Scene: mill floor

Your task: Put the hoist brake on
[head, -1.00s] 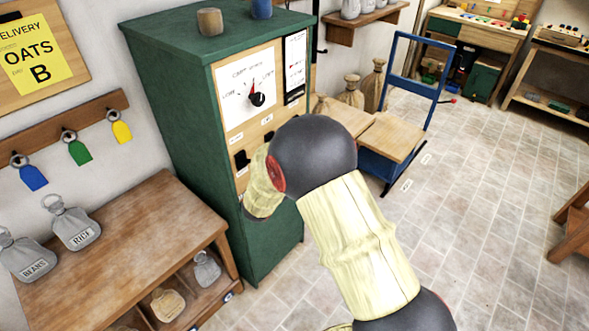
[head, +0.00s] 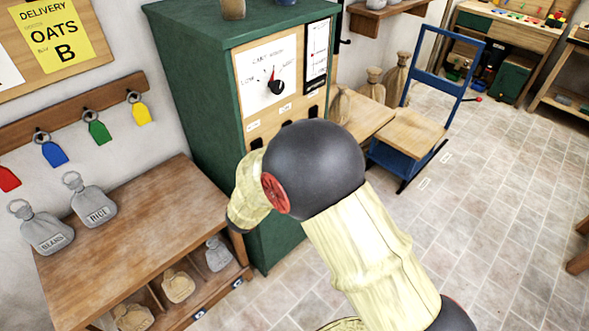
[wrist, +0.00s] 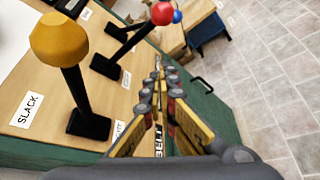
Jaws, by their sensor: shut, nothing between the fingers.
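In the wrist view, levers stand on the wooden panel of the green cabinet (head: 185,90). The nearest lever has a yellow knob (wrist: 58,38) and stands by a label reading SLACK. Behind it is a lever with a red knob (wrist: 161,14), tilted to the right, and past that a blue knob (wrist: 178,17). The label by the red lever is too small to read, so I cannot tell which lever is the hoist brake. My gripper (wrist: 158,66) is shut and empty, to the right of the levers and apart from them. In the head view my arm hides it.
A dial (head: 276,86) is on the cabinet front. A wooden bench (head: 140,215) with grey sacks stands at left, below hanging coloured tags. A blue-framed platform (head: 410,140) stands behind, near tied sacks. The tiled floor (head: 500,210) at right is clear.

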